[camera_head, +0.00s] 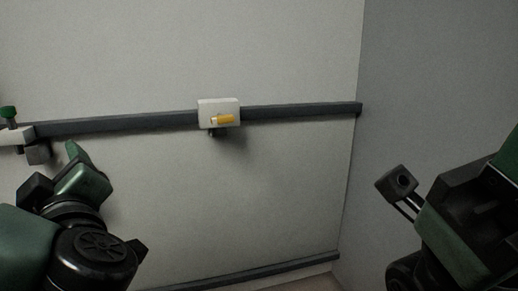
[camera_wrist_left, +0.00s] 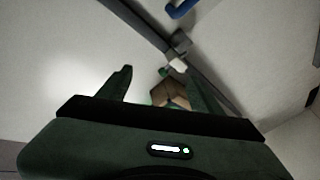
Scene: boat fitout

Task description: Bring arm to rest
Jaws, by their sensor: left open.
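My left gripper (camera_head: 58,165) is at the lower left of the head view, in front of the wall and just below the dark rail. In the left wrist view its two fingers (camera_wrist_left: 158,82) stand apart. A small brown shape (camera_wrist_left: 170,93) shows between them; I cannot tell what it is or whether it touches a finger. My right arm (camera_head: 460,215) comes in from the right edge, with a dark block (camera_head: 397,184) at its tip. I cannot tell how its jaws stand.
A dark rail (camera_head: 290,111) runs along the pale wall. A white box with a yellow lever (camera_head: 226,120) is mounted on it. A white fitting with a green knob (camera_head: 9,113) sits by its left end, near my left gripper. A lower rail (camera_head: 265,270) runs below. A blue piece (camera_wrist_left: 183,9) shows in the wrist view.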

